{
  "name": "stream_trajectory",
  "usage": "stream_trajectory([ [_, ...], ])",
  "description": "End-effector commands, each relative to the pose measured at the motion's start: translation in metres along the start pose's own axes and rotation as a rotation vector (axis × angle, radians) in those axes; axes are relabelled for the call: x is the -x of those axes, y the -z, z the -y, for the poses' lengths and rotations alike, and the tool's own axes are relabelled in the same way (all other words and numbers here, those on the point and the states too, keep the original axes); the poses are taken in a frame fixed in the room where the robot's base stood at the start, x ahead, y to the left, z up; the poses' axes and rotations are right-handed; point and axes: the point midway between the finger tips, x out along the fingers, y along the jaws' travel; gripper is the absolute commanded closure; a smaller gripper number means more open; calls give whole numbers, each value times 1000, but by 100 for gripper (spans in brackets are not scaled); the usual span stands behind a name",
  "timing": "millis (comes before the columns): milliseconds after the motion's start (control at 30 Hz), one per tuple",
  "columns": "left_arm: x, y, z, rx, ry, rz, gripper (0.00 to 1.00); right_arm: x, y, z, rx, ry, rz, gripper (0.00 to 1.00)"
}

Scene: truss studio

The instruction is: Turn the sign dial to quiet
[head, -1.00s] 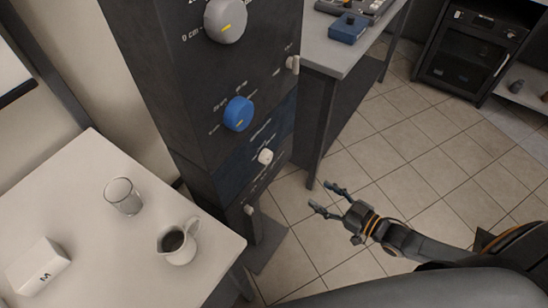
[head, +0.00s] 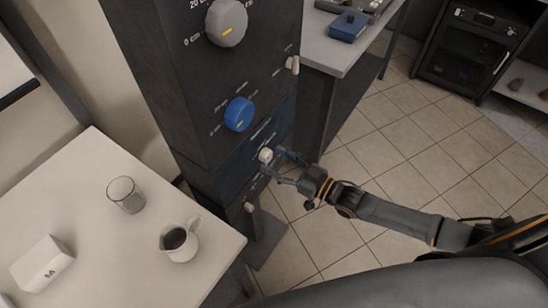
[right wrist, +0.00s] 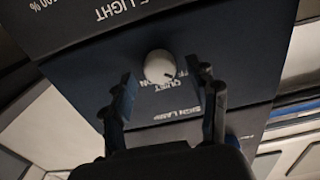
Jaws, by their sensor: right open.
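The sign dial is a small white knob (head: 265,155) on a dark blue panel (head: 240,167) on the front of the dark column. In the right wrist view the white knob (right wrist: 159,66) sits just beyond and between the two fingertips, with lettering around it including "QUIET" and "SIGN LAMP". My right gripper (head: 277,165) is open at the panel, its fingers to either side of the knob; it also shows in the right wrist view (right wrist: 165,84). I cannot tell whether a finger touches the knob. My left gripper is not in view.
Above on the column (head: 165,80) are a blue dial (head: 239,114) and a large grey dial (head: 227,22). Small white knobs (head: 292,65) (head: 249,207) sit nearby. A white table (head: 110,260) at left bears a glass (head: 125,194), a jug (head: 180,241) and a white box (head: 42,264).

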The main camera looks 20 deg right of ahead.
Motion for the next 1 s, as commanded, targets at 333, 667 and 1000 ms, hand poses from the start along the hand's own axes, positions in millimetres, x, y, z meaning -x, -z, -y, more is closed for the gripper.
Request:
stream_trajectory([
  [333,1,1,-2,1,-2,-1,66,-11,0,0,0,0,2,41],
  [667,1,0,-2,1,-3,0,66,-11,0,0,0,0,1,90],
  [1000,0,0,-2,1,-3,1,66,-10,0,0,-34,0,1,95],
])
